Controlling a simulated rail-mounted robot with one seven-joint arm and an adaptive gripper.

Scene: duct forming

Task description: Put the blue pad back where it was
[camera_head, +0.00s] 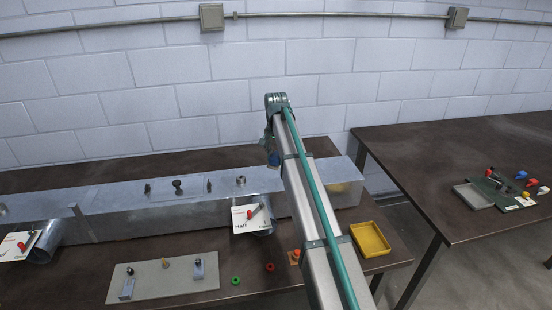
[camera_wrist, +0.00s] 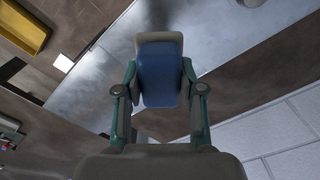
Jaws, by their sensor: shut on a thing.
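The blue pad (camera_wrist: 160,88) is between the fingers of my gripper (camera_wrist: 160,70) in the wrist view, and a pale grey-beige part shows just beyond it. My gripper is shut on the pad. In the head view the gripper (camera_head: 270,145) is up over the back part of the long metal duct (camera_head: 120,218), near its right end. A small bit of the blue pad (camera_head: 274,159) shows there; my arm hides part of that area. The pad is held in the air, apart from the duct as far as I can tell.
A yellow tray (camera_head: 370,239) is at the front right of the bench. A grey plate (camera_head: 165,280) with small fittings, and green (camera_head: 235,281) and red (camera_head: 270,267) rings lie in front. Cards hang on the duct's front. A second table (camera_head: 440,160) with small parts stands right, beyond a gap.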

